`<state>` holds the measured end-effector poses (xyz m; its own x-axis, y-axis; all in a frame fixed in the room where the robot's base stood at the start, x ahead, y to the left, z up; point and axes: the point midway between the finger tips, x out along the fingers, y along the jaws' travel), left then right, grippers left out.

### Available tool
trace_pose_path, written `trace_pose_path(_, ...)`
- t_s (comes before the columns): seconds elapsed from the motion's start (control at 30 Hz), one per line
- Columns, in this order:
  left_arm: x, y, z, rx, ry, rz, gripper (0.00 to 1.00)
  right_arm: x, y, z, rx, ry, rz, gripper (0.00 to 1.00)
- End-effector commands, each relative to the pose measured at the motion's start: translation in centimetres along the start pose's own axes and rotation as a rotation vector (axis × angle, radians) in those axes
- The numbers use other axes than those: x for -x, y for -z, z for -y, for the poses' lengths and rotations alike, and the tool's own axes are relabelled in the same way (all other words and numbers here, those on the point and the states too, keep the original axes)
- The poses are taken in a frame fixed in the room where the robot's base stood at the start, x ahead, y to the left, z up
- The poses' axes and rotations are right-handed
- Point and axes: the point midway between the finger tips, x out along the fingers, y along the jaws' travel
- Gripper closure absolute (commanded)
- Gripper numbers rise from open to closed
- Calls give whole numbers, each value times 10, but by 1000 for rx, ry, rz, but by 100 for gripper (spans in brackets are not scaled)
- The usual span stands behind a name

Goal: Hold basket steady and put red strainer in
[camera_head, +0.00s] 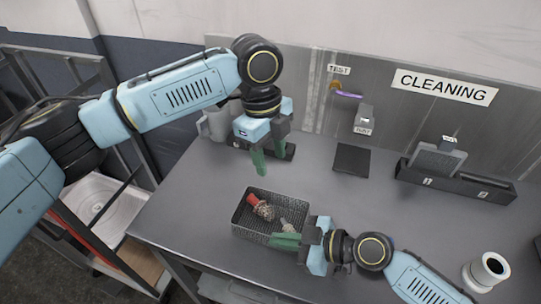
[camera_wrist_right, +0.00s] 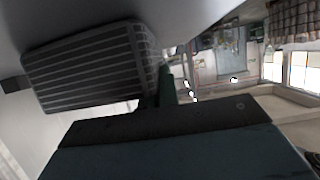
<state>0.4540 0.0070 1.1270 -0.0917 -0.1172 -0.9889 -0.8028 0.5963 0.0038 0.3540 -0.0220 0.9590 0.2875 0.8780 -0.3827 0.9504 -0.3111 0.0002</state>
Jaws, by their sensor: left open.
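The dark mesh basket (camera_head: 240,222) stands on the grey counter. The red strainer (camera_head: 256,203) lies inside it, towards the left, with its red handle up against the back left wall. My left gripper (camera_head: 259,170) is open and empty, pointing down above the counter behind the basket. My right gripper (camera_head: 284,240) is at the basket's front right corner, its green fingers close together on the wall; it looks shut on the rim. In the right wrist view a dark ribbed surface, probably the basket (camera_wrist_right: 90,65), is beside a green finger (camera_wrist_right: 166,85).
A small pale item (camera_head: 287,226) lies in the basket's right part. A black pad (camera_head: 351,160), a long black holder (camera_head: 455,184) and a white cylinder (camera_head: 487,270) are on the counter. A grey jug (camera_head: 214,124) stands at the back left. The counter left of the basket is clear.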

Motion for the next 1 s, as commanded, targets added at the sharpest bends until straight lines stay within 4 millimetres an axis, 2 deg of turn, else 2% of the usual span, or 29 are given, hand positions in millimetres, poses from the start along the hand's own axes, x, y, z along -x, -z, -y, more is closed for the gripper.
trace_pose_path(0.23, 0, 0, 0, 0, 0, 0, 54, 0, 0, 0, 0, 1, 1, 100)
trace_pose_path(0.3, 0, 0, 0, 0, 0, 0, 54, 0, 0, 0, 0, 0, 0, 88)
trace_pose_path(0.43, 0, 0, 0, 0, 0, 0, 54, 0, 0, 0, 0, 0, 0, 72)
trace_pose_path(0.77, 0, 0, 0, 0, 0, 0, 54, 4, -1, 0, 0, 0, 1, 72)
trace_pose_path(0.87, 0, 0, 0, 0, 0, 0, 54, 15, -1, 0, 0, -1, 3, 72)
trace_pose_path(1.0, 0, 0, 0, 0, 0, 0, 54, 42, -2, 0, 0, -1, 5, 72)
